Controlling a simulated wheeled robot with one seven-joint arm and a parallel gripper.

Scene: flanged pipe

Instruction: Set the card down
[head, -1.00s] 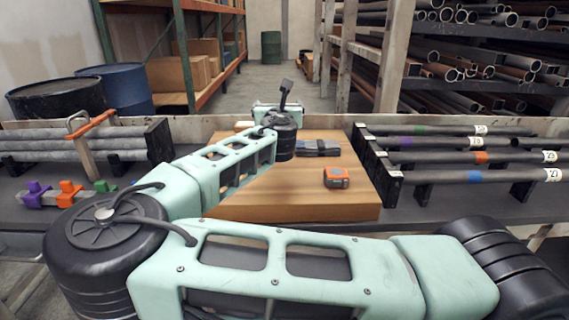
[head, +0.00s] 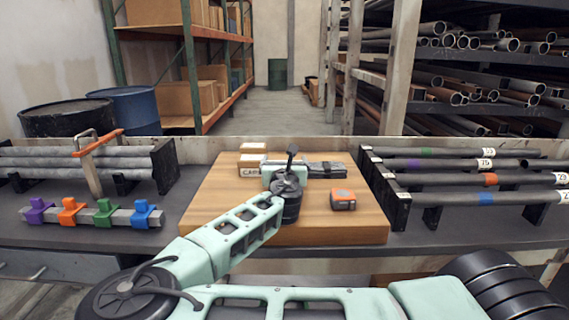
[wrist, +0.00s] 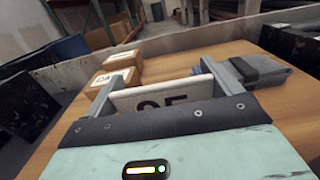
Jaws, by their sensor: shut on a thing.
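My gripper (wrist: 165,88) is shut on a white card (wrist: 140,98) with dark characters, seen between its two grey fingers in the wrist view. The characters are partly cut off by the gripper's dark edge. The card is held above a wooden board (head: 215,212) on the bench. In the head view my wrist is over the back middle of the board and hides the card and fingertips. I cannot tell whether the card's lower edge touches the board.
Two small cardboard boxes (head: 251,161) stand left of my wrist. A dark folded item (head: 326,170) lies to its right, and an orange-and-grey device (head: 342,199) is nearer. Pipe racks (head: 480,180) flank the board. Colored clamps (head: 104,212) sit at left. The board's front left is clear.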

